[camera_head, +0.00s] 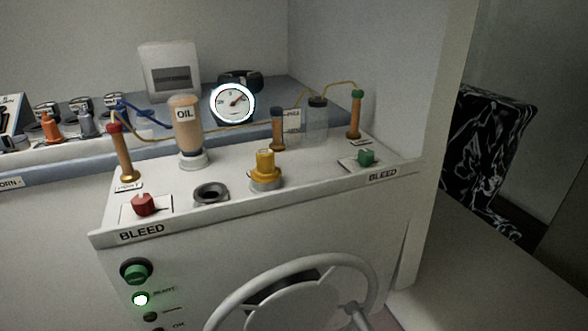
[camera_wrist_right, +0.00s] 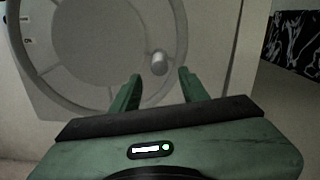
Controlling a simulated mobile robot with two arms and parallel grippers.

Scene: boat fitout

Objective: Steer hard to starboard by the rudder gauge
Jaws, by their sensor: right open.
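The rudder gauge (camera_head: 232,103) is a round white dial with a lit rim and a reddish needle, standing behind the console top; its marks are too small to read. The pale steering wheel (camera_head: 223,312) is on the console's front face, cut off by the bottom of the head view. A knob (camera_head: 359,317) sits on its rim at the right. In the right wrist view the wheel (camera_wrist_right: 25,68) fills the upper left, and its knob (camera_wrist_right: 159,63) shows between and beyond the fingers. My right gripper (camera_wrist_right: 160,84) is open and empty, facing the wheel. My left gripper is not in view.
The console top (camera_head: 228,200) carries an oil bottle (camera_head: 187,130), a yellow fitting (camera_head: 265,170), a red knob (camera_head: 144,204), a green knob (camera_head: 365,157) and upright tubes with hoses.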

